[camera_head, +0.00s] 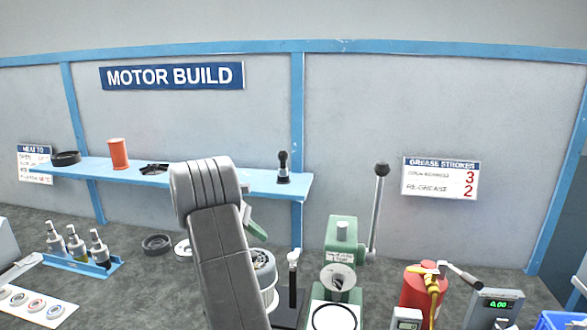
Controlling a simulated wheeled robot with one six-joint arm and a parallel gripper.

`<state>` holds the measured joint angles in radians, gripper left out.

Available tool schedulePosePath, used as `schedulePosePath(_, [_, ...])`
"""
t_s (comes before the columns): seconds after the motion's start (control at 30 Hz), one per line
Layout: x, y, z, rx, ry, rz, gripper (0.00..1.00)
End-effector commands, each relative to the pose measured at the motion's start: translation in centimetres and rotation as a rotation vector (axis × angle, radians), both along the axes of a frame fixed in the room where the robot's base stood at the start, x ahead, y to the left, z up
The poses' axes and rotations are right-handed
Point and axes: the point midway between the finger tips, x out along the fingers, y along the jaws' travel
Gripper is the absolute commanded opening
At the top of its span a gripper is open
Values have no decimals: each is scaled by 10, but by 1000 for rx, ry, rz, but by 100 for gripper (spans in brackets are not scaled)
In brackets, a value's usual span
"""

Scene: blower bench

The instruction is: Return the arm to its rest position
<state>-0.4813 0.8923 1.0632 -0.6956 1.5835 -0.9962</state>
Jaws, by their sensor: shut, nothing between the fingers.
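My arm (216,240) rises from the bottom edge in the middle of the head camera view. Its thick grey link leans slightly left and ends in a rounded joint at the top. I cannot make out my gripper; the arm hides part of the bench behind it. A small green and grey part shows just right of the link, and I cannot tell what it belongs to.
A blue shelf (210,182) bears an orange cylinder (118,153) and a black-handled tool (283,166). A green lever press (342,240), a red can (416,290) and a scale (497,308) stand right. Bottles in a blue tray (105,268) stand left.

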Motion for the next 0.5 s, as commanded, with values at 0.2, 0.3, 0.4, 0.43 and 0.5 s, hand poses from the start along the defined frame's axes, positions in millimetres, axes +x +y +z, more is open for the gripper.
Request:
schedulePosePath(0.2, [0, -33, -31, -2, 4, -3, 0])
schedulePosePath(0.3, [1, -46, -44, -1, 4, -1, 0])
schedulePosePath(0.4, [1, -58, -57, 0, 3, -3, 0])
schedulePosePath(0.43, [1, -61, -60, -1, 3, -2, 0])
schedulePosePath(0.5, [2, -68, -67, -1, 3, -1, 0])
